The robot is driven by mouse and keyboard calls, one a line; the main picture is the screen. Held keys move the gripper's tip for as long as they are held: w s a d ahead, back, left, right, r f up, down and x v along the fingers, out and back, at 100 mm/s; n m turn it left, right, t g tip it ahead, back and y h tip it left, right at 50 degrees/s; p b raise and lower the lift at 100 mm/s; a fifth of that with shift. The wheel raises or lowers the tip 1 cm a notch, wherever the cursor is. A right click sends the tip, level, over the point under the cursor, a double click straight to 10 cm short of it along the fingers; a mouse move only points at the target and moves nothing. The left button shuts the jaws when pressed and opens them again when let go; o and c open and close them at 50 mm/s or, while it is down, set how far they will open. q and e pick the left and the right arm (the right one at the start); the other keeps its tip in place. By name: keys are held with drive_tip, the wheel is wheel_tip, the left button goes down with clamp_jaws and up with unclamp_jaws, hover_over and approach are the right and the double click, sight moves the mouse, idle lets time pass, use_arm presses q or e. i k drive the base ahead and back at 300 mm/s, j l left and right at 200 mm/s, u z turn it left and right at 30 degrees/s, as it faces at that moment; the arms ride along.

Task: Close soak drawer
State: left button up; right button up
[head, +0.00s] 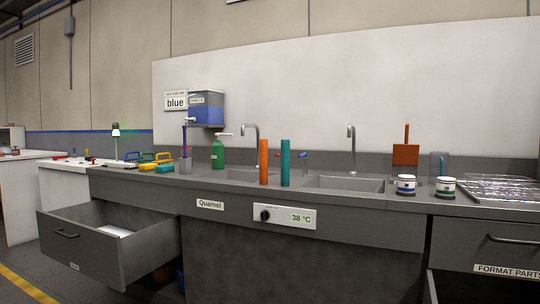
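A dark grey drawer (80,247) stands pulled out below the counter at the left. It has a bar handle (66,233) on its front and a small label (74,266) too small to read, so I cannot confirm it is the soak drawer. A white flat item (113,231) lies inside it. Neither of my grippers shows in the head view, and nothing touches the drawer.
The counter (215,182) holds two sinks (345,183), an orange cylinder (263,162), a teal cylinder (285,163), a green bottle (218,154) and two jars (406,185). A drawer labelled FORMAT PARTS (490,261) is at the right. Floor shows at lower left.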

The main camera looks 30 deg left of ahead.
sight(114, 244)
drive_tip(key=i+j+u, duration=0.15)
drive_tip(key=j, duration=0.3)
drive_tip(key=i+j+u, duration=0.15)
drive_tip(key=j, duration=0.3)
drive_tip(key=i+j+u, duration=0.15)
drive_tip(key=i+j, duration=0.15)
drive_tip(key=j, duration=0.1)
